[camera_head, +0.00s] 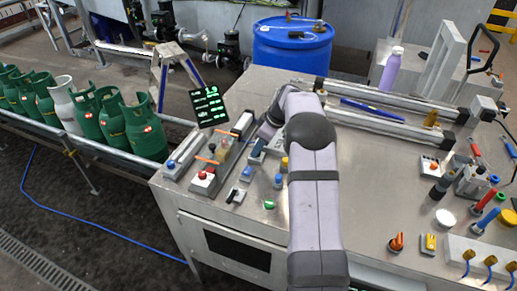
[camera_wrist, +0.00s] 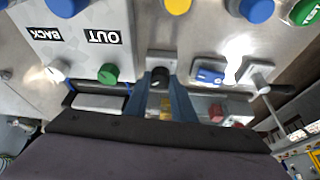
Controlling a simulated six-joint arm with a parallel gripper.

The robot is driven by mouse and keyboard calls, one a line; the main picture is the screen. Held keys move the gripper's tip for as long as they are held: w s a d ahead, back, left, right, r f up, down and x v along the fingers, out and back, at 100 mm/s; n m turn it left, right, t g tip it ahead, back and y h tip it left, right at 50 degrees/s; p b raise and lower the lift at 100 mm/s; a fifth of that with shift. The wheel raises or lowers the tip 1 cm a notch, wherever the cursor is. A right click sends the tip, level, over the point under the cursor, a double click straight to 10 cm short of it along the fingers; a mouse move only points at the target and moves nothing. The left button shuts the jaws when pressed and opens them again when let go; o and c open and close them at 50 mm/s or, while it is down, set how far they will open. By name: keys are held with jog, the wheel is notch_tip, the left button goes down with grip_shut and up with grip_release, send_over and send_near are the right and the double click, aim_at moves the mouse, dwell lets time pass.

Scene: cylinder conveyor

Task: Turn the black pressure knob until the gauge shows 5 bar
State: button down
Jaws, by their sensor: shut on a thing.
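The black knob (camera_wrist: 160,74) shows in the wrist view on a small light block, between the tips of my gripper's two blue fingers. My gripper (camera_wrist: 161,84) is shut on this knob. In the head view my own arm covers most of the gripper and the knob cannot be made out. I cannot pick out a pressure gauge for certain in either view.
Near the fingers in the wrist view are a green button (camera_wrist: 108,73), a blue switch (camera_wrist: 210,72) and a grey lever (camera_wrist: 259,78). Green gas cylinders (camera_head: 145,130) line the conveyor.

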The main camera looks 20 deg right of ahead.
jog(key=shift+a+f+m+t+h+b, duration=0.15)
jog(key=shift+m+t+h+b, duration=0.15)
jog(key=shift+m+b, duration=0.7)
jog(key=m+h+b, duration=0.1)
jog(key=m, duration=0.1)
jog(key=shift+m, duration=0.4)
jog(key=m, duration=0.1)
jog(key=m+h, duration=0.1)
jog(key=m, duration=0.1)
jog(key=m+h, duration=0.1)
jog(key=m, duration=0.1)
jog(key=shift+a+r+t, duration=0.2)
jog(key=shift+a+t, duration=0.05)
jog(key=shift+t, duration=0.05)
jog(key=m+h, duration=0.1)
jog(key=m, duration=0.2)
jog(key=m+g+h+b, duration=0.1)
jog(key=m, duration=0.1)
jog(key=shift+a+f+m, duration=0.15)
jog(key=shift+m, duration=0.25)
jog(key=m, duration=0.2)
jog(key=m+g+h, duration=0.1)
jog(key=m, duration=0.2)
jog(key=shift+w+m+g+b, duration=0.15)
jog(key=shift+m+g+b, duration=0.15)
jog(key=c, duration=1.5)
grip_release()
